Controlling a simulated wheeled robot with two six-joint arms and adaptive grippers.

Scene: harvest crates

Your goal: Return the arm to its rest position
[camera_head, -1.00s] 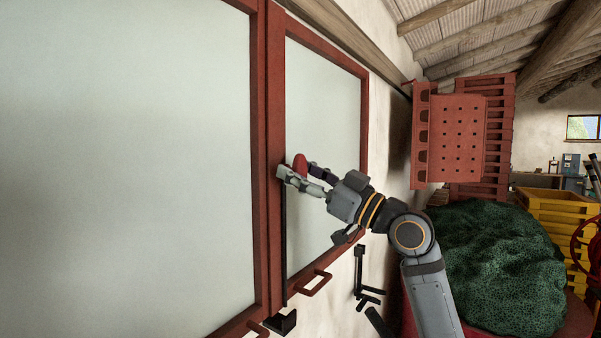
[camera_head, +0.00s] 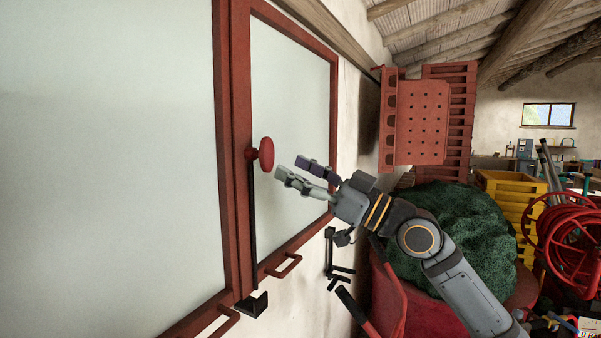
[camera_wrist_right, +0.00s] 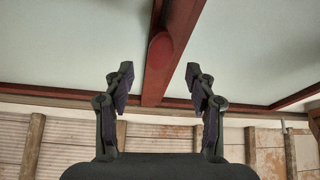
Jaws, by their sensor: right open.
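My right gripper (camera_head: 298,172) is open and empty in the head view. It is just right of a round red knob (camera_head: 267,154) on a red-framed window (camera_head: 240,130), with a visible gap between them. In the right wrist view, the open fingers (camera_wrist_right: 157,82) are spread wide, with the red knob (camera_wrist_right: 160,46) ahead between them and nothing held. My right arm (camera_head: 440,260) reaches in from the lower right. My left gripper is not in view.
Red window handles (camera_head: 282,266) and a black bracket (camera_head: 338,262) are below on the wall. Stacked red crates (camera_head: 425,120), a dark green heap (camera_head: 460,225), yellow crates (camera_head: 512,190) and a red hose reel (camera_head: 575,240) stand to the right.

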